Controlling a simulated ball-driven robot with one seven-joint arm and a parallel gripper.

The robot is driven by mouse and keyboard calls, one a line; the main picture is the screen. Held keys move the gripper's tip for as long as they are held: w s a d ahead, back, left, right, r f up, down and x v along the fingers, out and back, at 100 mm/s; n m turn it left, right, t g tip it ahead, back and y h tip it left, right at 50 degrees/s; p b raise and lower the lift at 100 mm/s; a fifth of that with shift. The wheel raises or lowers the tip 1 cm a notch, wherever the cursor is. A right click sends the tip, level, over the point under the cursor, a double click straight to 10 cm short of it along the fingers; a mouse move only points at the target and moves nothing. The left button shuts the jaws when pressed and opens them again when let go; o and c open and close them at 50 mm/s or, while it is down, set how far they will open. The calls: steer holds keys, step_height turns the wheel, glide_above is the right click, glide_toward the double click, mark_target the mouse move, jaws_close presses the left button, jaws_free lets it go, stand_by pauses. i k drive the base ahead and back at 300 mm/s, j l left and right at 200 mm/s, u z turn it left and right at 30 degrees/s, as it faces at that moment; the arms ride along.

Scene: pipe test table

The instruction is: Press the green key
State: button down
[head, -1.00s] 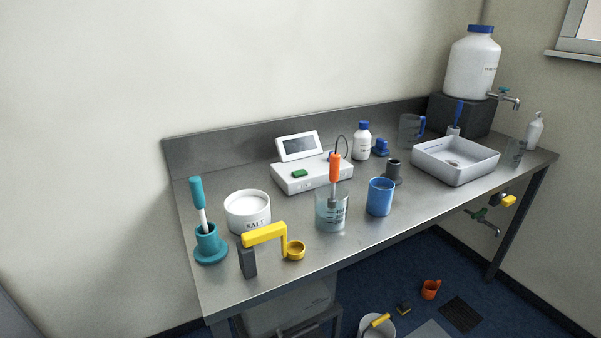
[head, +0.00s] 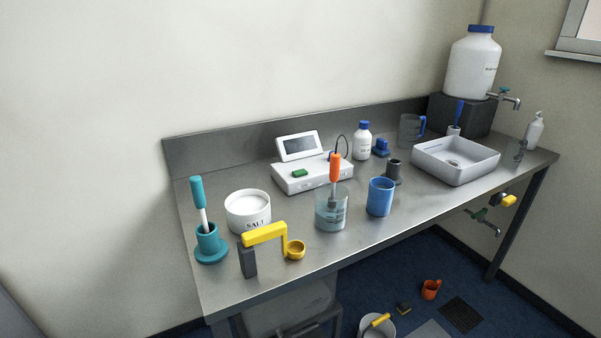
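The green key (head: 300,173) is a small green block on the left part of the top of a white meter (head: 318,178). The meter has a tilted grey screen (head: 299,146) behind the key and stands toward the back of the steel table. An orange-handled probe (head: 335,168) stands in a clear beaker (head: 332,212) in front of the meter, and a dark cable loops up at the meter's right. The key is in plain sight with nothing touching it. My gripper is not in view.
A white salt tub (head: 248,211), a teal holder (head: 210,243) and a yellow-armed stand with a ring (head: 266,234) occupy the table's left front. A blue cup (head: 380,197) stands right of the beaker. A white basin (head: 455,163) and large bottle (head: 473,65) are farther right.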

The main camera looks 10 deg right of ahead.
mark_target(302, 172)
steer(key=i+j, duration=0.2)
steer(key=i, duration=0.2)
steer(key=i+j, duration=0.2)
steer(key=i, duration=0.15)
steer(key=z, duration=1.15)
steer(key=i+j, duration=0.05)
steer(key=j, duration=0.05)
